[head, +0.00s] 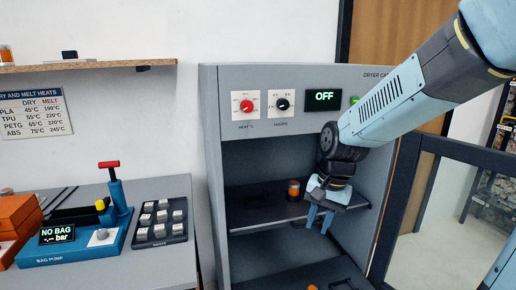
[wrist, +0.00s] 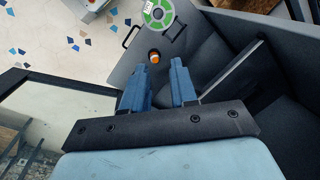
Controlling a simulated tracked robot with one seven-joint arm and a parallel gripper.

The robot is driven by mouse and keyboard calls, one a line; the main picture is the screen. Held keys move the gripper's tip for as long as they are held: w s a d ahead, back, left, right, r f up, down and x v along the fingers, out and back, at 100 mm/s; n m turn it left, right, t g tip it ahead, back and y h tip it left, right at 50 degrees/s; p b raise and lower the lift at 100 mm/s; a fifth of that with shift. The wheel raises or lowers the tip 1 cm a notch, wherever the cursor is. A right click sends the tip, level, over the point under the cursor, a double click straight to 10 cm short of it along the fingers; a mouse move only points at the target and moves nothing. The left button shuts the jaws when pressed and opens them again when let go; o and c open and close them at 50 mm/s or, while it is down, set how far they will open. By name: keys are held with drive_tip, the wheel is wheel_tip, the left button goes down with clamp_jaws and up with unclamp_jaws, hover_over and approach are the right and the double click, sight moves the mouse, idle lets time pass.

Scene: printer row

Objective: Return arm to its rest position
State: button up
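My arm reaches from the upper right of the head view into the open dryer cabinet (head: 213,120). My gripper (head: 318,222) hangs in front of the middle shelf (head: 262,215), fingers pointing down. In the wrist view my gripper's (wrist: 158,74) two blue fingers are apart, with nothing between them. A small orange-capped container (head: 293,188) stands on the shelf, just left of my gripper. It also shows beyond the fingertips in the wrist view (wrist: 154,57).
The cabinet's glass door (head: 450,210) stands open at the right, close to my arm. The cabinet display (head: 324,97) reads OFF. A green-and-white spool (wrist: 158,13) shows at the wrist view's top.

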drive_tip(key=s+d+r+n+t+h, duration=0.1)
drive_tip(key=s+d+r+n+t, duration=0.3)
drive_tip(key=s+d+r, duration=0.4)
wheel_tip(320, 180, up, 5)
drive_tip(key=s+t, duration=0.1)
drive_tip(key=s, duration=0.1)
drive_tip(key=shift+s+d+f+n+h, duration=0.2)
drive_tip(key=shift+s+d+n+h, duration=0.1)
drive_tip(key=shift+d+n+h, duration=0.1)
drive_tip(key=shift+o, duration=0.5)
drive_tip(key=shift+o, duration=1)
drive_tip(key=shift+a, duration=0.1)
